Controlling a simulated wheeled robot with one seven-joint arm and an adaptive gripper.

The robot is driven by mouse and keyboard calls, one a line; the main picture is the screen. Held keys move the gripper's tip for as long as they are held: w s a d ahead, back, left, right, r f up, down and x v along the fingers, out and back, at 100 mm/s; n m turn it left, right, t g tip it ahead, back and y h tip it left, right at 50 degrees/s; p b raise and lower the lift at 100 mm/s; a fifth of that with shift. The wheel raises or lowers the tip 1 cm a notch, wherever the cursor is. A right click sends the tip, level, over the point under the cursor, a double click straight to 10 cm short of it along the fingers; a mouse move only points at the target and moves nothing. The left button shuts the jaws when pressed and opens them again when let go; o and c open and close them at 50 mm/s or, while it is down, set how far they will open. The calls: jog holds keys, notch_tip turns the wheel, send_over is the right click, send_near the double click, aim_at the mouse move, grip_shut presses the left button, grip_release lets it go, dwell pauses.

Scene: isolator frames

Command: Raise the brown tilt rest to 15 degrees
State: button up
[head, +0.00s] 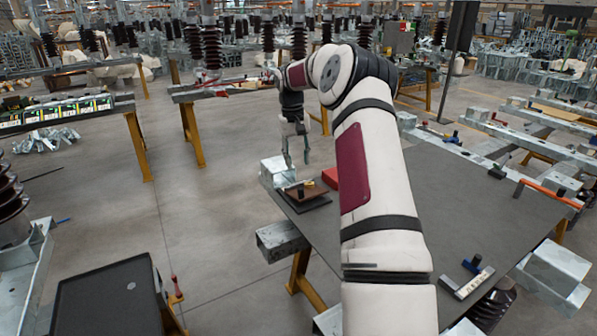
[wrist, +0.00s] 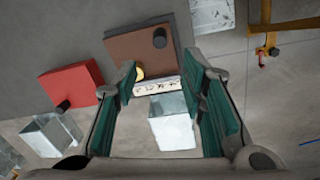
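The brown tilt rest (head: 317,191) sits on a dark base at the table's far left corner, with a black knob on its top. In the wrist view, its brown plate (wrist: 128,48) shows the knob (wrist: 160,38), a small yellow disc (wrist: 139,73) and a white marked strip (wrist: 157,86) along its near edge. The plate's angle and the strip's marks cannot be read. My gripper (head: 297,161) points down above the rest.
A red block (wrist: 70,85) with a black knob lies beside the brown rest. Metal boxes (wrist: 173,125) stand close by at the table edge (head: 318,245). The middle of the grey tabletop (head: 455,200) is clear.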

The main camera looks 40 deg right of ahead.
jog(key=shift+r, duration=0.55)
jog(key=shift+a+f, duration=0.1)
jog(key=c, duration=0.5)
jog(key=shift+a+f+m, duration=0.2)
jog(key=shift+a+m, duration=0.05)
jog(key=shift+m, duration=0.05)
grip_shut()
jog(key=m+t+h+b, duration=0.1)
jog(key=m+t+b, duration=0.55)
jog(key=m, duration=2.65)
send_near(319, 204)
jog(key=shift+t, duration=0.85)
jog(key=w+f, duration=0.1)
jog(key=f, duration=0.3)
jog(key=w+f+b, duration=0.1)
jog(key=f, duration=0.1)
jog(key=shift+w+d+f, duration=0.1)
jog(key=shift+w+d, duration=0.2)
jog(key=shift+d, duration=0.05)
